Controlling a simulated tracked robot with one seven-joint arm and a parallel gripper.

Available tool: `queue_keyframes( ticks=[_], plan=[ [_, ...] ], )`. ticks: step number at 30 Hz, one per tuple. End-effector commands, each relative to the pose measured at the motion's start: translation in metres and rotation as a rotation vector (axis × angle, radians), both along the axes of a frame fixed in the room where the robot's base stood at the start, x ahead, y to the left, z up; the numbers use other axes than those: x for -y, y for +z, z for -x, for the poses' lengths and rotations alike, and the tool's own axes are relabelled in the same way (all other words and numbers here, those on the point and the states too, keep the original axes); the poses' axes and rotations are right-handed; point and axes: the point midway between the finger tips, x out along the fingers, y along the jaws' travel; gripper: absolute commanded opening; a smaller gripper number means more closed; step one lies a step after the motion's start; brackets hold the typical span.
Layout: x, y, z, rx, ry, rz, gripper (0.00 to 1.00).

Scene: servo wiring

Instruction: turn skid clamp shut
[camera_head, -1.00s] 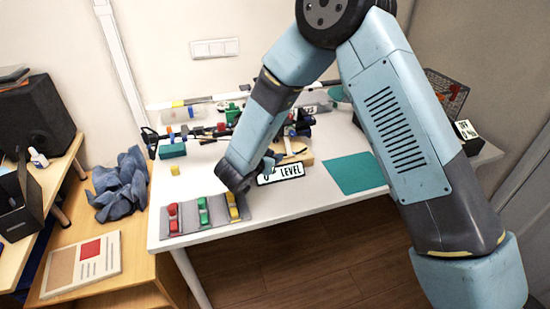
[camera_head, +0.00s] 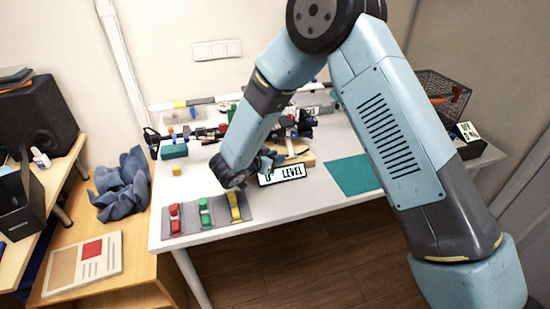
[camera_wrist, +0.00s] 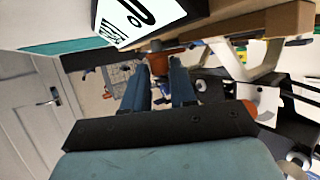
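My gripper (camera_wrist: 160,72) points away from the wrist camera, its two blue fingers a little apart. An orange-brown piece (camera_wrist: 159,63) shows at the fingertips; I cannot tell whether the fingers press on it or whether it belongs to the skid clamp. A pale bent metal bracket (camera_wrist: 240,66) is beside it, under a wooden board (camera_wrist: 262,24). In the head view my gripper (camera_head: 268,163) is low over the table beside the LEVEL sign (camera_head: 284,176) and the wooden board (camera_head: 299,158). The fingertips are too small to judge there, and the clamp is not clearly seen.
A grey tray (camera_head: 217,222) with red, green and yellow pieces lies at the table's front left. A yellow block (camera_head: 177,171) and a teal block (camera_head: 174,151) lie behind it. A teal mat (camera_head: 352,175) is on the right. Dark cluttered parts (camera_head: 290,125) stand behind my gripper.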

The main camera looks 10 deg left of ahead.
Motion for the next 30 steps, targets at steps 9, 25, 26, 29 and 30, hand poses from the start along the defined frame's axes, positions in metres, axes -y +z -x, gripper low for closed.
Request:
queue_keyframes(
  ticks=[9,25,26,29,30],
  plan=[
    [0.0,-0.005,0.001,-0.011,0.004,0.002,0.47],
    [0.01,0.049,0.014,0.0,0.001,0.0,0.47],
    [0.012,0.053,0.017,0.0,0.001,0.0,0.47],
    [0.017,0.066,0.025,0.001,0.001,-0.001,0.47],
    [0.02,0.071,0.029,0.002,0.0,-0.002,0.47]
  ],
)
